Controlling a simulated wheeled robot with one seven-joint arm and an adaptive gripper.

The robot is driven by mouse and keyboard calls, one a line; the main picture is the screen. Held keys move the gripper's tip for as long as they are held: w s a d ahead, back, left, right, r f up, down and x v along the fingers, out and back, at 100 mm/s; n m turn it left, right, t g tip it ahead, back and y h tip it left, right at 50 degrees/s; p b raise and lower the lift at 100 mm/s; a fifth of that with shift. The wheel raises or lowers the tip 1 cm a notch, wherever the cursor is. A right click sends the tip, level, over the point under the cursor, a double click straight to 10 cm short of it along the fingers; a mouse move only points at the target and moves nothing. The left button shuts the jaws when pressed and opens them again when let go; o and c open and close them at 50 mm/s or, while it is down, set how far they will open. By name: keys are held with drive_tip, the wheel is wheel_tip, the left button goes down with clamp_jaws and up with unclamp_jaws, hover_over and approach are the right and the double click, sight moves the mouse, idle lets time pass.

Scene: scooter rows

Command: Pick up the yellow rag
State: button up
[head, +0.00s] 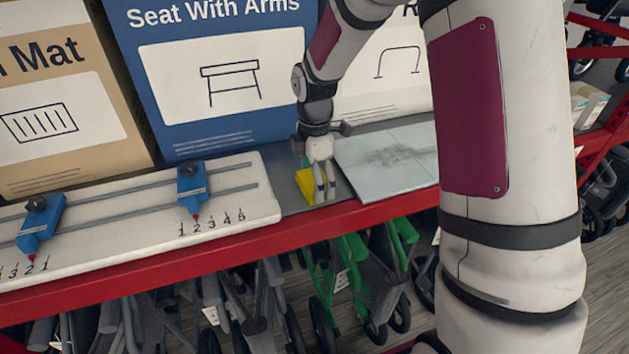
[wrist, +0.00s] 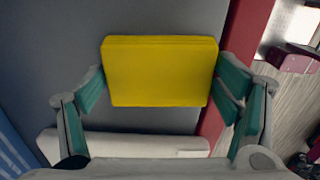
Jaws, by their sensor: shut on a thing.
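The yellow rag (wrist: 160,72) is a flat, folded block between the two green-padded fingers of my gripper (wrist: 158,92) in the wrist view. The fingers are shut on its left and right sides. In the head view the rag (head: 305,185) shows on the grey shelf surface, partly hidden by my gripper (head: 322,190), which points down at it. I cannot tell whether the rag still touches the shelf.
A white board with blue sliders (head: 130,225) lies left of the rag. A smudged pale panel (head: 395,158) lies to the right. Large boxes, one blue (head: 220,75), stand behind. A red shelf edge (head: 200,262) runs in front, with scooters below.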

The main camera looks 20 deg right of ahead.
drive_tip(key=shift+r, duration=0.75)
wheel_tip(320, 180, up, 2)
drive_tip(key=shift+w+r+b, duration=0.1)
drive_tip(key=shift+b, duration=0.4)
drive_tip(key=s+a+r, duration=0.1)
drive_tip(key=s+a, duration=0.8)
drive_tip(key=s, duration=0.4)
drive_tip(key=shift+s+b, duration=0.25)
drive_tip(key=shift+b, duration=0.1)
drive_tip(key=shift+r, duration=0.1)
